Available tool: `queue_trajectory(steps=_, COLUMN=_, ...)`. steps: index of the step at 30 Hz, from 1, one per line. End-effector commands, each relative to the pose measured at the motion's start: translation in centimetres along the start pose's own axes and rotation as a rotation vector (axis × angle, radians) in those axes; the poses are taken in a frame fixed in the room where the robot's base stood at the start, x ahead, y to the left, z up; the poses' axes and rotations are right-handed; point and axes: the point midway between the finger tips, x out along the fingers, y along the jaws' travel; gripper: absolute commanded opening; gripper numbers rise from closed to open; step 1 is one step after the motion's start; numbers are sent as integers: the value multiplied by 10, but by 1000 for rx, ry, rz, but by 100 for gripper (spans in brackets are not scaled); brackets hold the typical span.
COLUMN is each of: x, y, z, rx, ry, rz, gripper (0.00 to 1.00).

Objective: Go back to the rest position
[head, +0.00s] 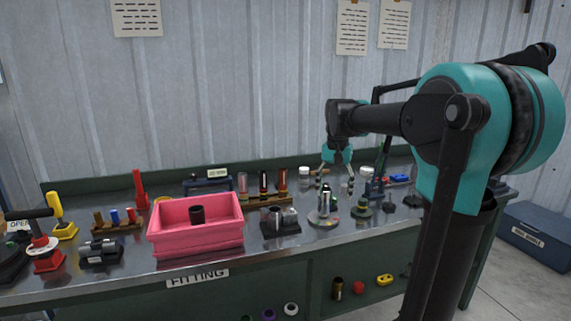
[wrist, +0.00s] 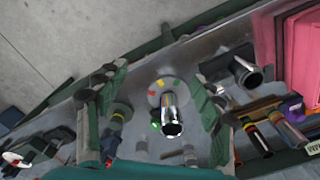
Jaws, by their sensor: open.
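My gripper (head: 336,183) hangs over the right part of the workbench with its teal fingers spread and nothing between them. A shiny metal tube (head: 325,203) stands upright on a round base with coloured patches, just below the fingertips. In the wrist view the tube (wrist: 172,122) and its round base (wrist: 160,93) show between the two fingers. The tube stays on its base, and the gripper looks clear of it, though the exact gap is hard to tell.
Coloured tubes (head: 263,185) stand behind. The air above the bench is open.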

Motion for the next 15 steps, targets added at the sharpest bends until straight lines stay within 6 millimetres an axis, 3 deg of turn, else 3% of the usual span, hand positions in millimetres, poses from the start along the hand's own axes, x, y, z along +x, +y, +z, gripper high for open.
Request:
queue_trajectory(steps=8, x=32, y=14, z=17, rx=-46, ry=42, rz=-19, gripper=68)
queue_trajectory(steps=15, x=78, y=36, z=46, rx=-114, ry=105, rz=-41, gripper=68)
